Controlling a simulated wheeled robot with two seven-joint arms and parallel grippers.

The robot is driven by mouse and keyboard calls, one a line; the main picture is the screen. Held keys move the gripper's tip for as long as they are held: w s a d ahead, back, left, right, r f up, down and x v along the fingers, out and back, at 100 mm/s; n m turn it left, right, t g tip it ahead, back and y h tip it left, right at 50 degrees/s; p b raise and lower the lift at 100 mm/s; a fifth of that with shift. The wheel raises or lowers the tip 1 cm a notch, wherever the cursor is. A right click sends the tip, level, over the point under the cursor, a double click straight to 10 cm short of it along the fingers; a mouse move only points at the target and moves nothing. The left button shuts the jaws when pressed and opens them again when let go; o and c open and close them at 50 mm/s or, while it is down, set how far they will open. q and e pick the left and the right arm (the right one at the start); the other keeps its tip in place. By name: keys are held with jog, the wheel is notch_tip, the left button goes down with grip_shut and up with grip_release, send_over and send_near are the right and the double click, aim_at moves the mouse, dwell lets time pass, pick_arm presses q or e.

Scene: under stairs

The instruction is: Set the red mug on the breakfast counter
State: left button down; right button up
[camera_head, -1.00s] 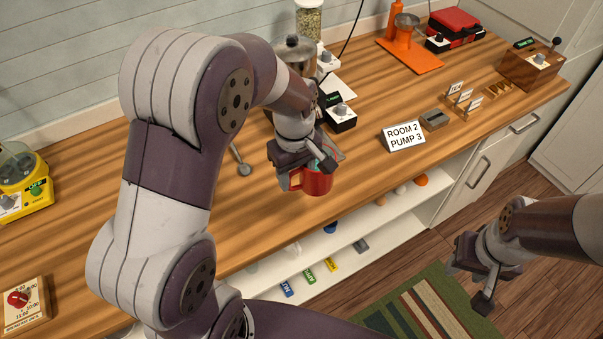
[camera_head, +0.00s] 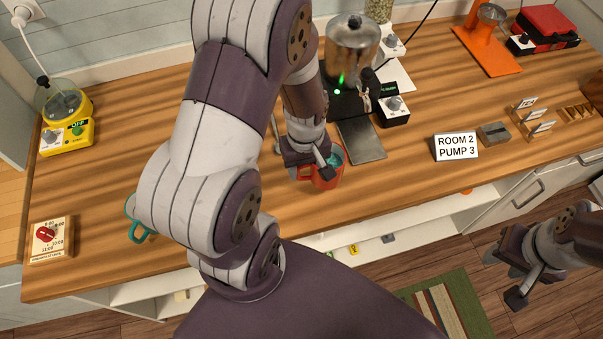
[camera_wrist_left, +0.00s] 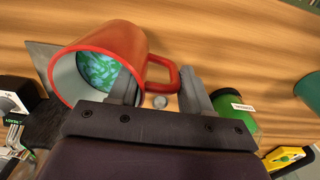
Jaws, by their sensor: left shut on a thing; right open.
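The red mug (camera_head: 327,180) is at my left gripper (camera_head: 316,166), over the front part of the wooden breakfast counter (camera_head: 400,160). In the left wrist view the mug (camera_wrist_left: 140,42) lies beside the left finger, and its handle is between the two fingers of my left gripper (camera_wrist_left: 158,92), which is shut on it. A teal-green pattern shows inside the mug. I cannot tell whether its base touches the counter. My right gripper (camera_head: 508,278) is open and empty, out in front of the counter over the floor.
A coffee machine (camera_head: 351,50) with a green light and a grey plate (camera_head: 361,140) stand behind the mug. A "ROOM 2 PUMP 3" sign (camera_head: 456,147) is to the right. A teal cup (camera_head: 131,206) at left is partly hidden by my arm. Counter between sign and mug is clear.

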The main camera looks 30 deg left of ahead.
aim_at(300, 179)
pick_arm(q)
jog(key=f, duration=0.2)
jog(key=s+f, duration=0.1)
jog(key=f, duration=0.1)
jog(key=shift+s+a+p, duration=0.1)
jog(key=shift+a+p, duration=0.15)
jog(key=shift+p, duration=0.05)
jog(key=shift+w+f, duration=0.2)
jog(key=shift+f, duration=0.1)
jog(key=shift+s, duration=0.1)
jog(key=shift+f, duration=0.15)
jog(key=shift+c, duration=2.4)
grip_release()
notch_tip(300, 179, up, 12)
jog(key=shift+r+b, duration=0.1)
jog(key=shift+b, duration=0.35)
jog(key=d+r+m+t, duration=0.1)
jog(key=d+m, duration=0.5)
jog(key=m, duration=0.4)
jog(key=shift+s+r, duration=0.15)
jog(key=shift+r, duration=0.25)
